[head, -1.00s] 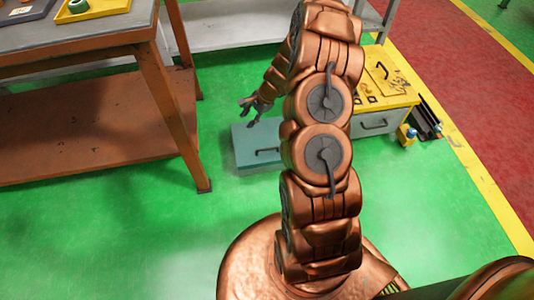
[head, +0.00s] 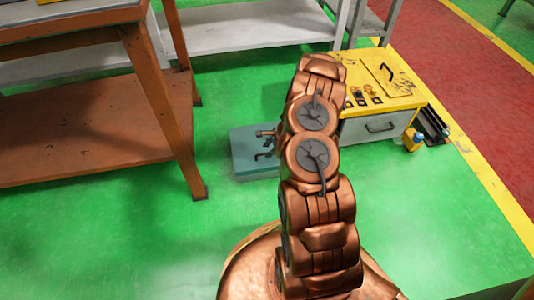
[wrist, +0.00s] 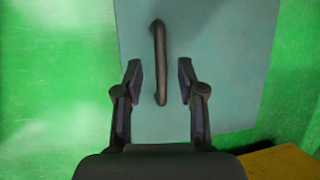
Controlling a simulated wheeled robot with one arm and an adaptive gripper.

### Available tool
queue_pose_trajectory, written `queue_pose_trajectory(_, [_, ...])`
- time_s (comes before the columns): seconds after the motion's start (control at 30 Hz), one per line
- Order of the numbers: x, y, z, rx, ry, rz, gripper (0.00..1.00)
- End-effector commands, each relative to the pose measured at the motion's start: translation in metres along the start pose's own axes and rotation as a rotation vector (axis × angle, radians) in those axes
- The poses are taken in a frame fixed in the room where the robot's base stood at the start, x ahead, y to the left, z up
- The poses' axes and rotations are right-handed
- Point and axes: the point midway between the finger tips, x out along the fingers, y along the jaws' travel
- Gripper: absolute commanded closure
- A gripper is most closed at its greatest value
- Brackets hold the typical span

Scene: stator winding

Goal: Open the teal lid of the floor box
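The teal lid (head: 246,156) tops a low box on the green floor, left of my arm in the head view. It looks shut, and my arm hides its right part. In the wrist view the lid (wrist: 230,60) fills the middle, with a dark bar handle (wrist: 159,60) running lengthwise. My gripper (wrist: 160,82) is open, with one finger on each side of the handle's near end and gaps between. Its height above the lid is hard to tell. In the head view my gripper (head: 268,146) is small and partly hidden by my arm.
A yellow-topped grey drawer box (head: 378,125) stands right of the teal box, and its yellow edge shows low in the wrist view. A yellow bottle (head: 411,140) and a black tray (head: 432,126) lie beyond it. An orange-legged workbench (head: 160,110) stands at left.

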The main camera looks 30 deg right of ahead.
Motion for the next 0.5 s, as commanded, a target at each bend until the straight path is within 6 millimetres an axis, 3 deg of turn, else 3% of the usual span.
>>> queue_pose_trajectory(0.2, [0.021,0.001,0.000,-0.002,0.000,0.001,0.61])
queue_pose_trajectory(0.5, [0.023,0.000,0.000,-0.001,0.000,0.000,0.61])
